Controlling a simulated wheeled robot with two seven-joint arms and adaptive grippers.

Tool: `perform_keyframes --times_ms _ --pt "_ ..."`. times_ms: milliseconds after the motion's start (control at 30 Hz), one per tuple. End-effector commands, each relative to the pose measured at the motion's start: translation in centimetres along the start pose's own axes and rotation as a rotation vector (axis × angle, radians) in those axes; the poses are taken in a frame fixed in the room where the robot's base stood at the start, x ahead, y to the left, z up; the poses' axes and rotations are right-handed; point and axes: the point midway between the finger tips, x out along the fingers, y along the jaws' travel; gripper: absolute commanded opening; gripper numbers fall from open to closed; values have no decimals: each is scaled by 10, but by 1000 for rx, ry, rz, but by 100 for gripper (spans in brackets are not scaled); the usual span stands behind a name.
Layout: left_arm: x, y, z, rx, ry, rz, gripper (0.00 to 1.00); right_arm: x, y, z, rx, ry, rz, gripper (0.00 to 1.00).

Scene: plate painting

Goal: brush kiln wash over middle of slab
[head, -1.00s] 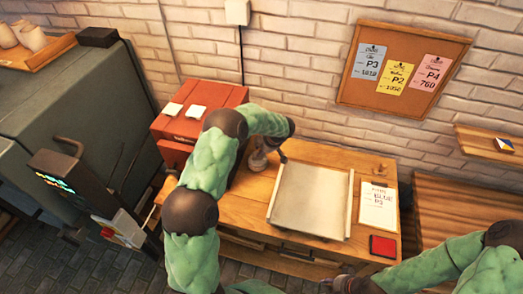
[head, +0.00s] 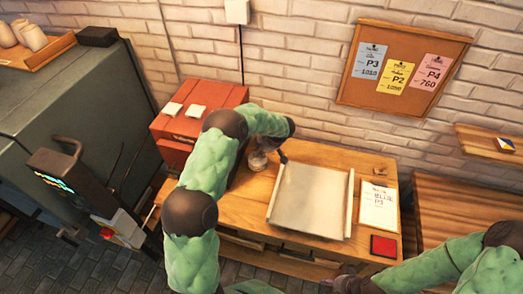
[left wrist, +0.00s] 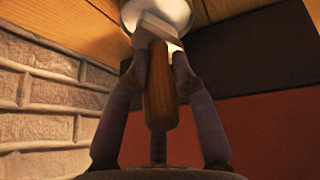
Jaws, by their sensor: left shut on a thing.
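The slab (head: 312,203) is a pale, flat rectangle between two wooden rails on the wooden bench. My left gripper (left wrist: 158,65) is shut on a brush with a wooden handle (left wrist: 157,95). The brush's pale head end points up in the left wrist view, towards a round white thing (left wrist: 160,10); I cannot tell whether they touch.
A red box (head: 180,125) stands left of the jar. A written card (head: 377,208) and a red square pad (head: 384,246) lie right of the slab. A small object (head: 380,172) stands at the back right. The brick wall (head: 300,95) closes off the back.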

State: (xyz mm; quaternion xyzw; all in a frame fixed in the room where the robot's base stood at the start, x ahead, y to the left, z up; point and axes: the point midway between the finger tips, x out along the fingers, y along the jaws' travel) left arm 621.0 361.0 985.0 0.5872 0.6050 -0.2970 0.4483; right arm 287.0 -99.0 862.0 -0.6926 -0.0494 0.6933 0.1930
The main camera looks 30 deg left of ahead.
Motion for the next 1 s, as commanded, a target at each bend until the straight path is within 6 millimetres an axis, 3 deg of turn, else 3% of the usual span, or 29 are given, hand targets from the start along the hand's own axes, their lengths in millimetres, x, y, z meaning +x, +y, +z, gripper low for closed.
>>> perform_keyframes --times_ms 1000 --pt "-60 12 -28 -1 0 2 0 3 1 0 0 0 0 46"
